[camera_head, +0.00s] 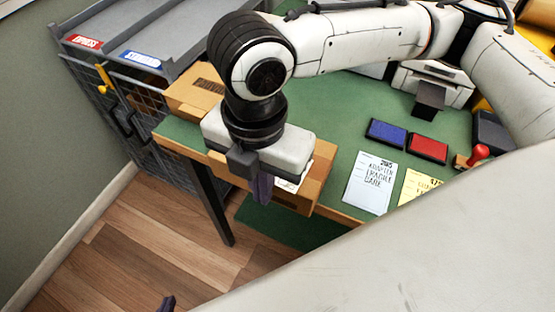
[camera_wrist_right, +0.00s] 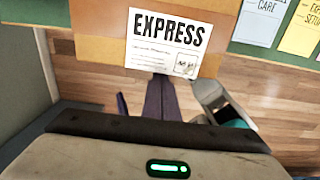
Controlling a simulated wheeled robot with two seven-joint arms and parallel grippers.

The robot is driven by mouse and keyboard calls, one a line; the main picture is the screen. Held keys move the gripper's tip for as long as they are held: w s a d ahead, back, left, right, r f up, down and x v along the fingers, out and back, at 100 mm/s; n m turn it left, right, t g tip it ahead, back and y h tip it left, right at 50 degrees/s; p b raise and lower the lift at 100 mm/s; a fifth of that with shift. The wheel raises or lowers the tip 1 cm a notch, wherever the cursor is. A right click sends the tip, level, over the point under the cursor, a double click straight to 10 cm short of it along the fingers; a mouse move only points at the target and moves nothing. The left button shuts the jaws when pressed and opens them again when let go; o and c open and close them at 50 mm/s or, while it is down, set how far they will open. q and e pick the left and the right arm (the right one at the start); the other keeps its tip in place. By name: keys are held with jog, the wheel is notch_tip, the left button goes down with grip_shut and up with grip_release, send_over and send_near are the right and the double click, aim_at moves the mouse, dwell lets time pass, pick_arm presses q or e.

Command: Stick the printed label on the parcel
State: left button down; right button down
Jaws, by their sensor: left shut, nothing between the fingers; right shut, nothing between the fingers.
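The brown parcel (camera_head: 312,190) sits at the table's front edge, partly hidden by my right arm. In the right wrist view the parcel (camera_wrist_right: 108,50) carries a white label (camera_wrist_right: 168,42) reading EXPRESS. The label looks flat, near the parcel's front edge; in the head view only a sliver (camera_head: 293,183) shows. My right gripper (camera_head: 262,190) is shut and empty at that edge. In the wrist view its fingers (camera_wrist_right: 160,90) end by the label's lower edge; contact is unclear. My left gripper (camera_head: 167,303) is shut, only its tip showing low over the floor.
Grey trays marked EXPRESS (camera_head: 86,42) and STANDARD (camera_head: 141,59) stand at the back left. Another cardboard box (camera_head: 190,97) is behind my right arm. A printer (camera_head: 447,88), blue pad (camera_head: 386,133), red pad (camera_head: 428,148), red-handled stamp (camera_head: 478,153) and notes (camera_head: 370,182) occupy the right.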

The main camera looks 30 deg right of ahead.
jog(key=shift+w+d, duration=0.25)
jog(key=shift+d, duration=0.05)
jog(key=shift+s+a, duration=0.1)
jog(key=shift+s+a+p, duration=0.4)
jog(key=shift+a+p, duration=0.1)
jog(key=shift+p, duration=0.2)
notch_tip(320, 180, up, 8)
jog(key=p, duration=0.4)
jog(key=shift+p, duration=0.35)
dwell(0.7)
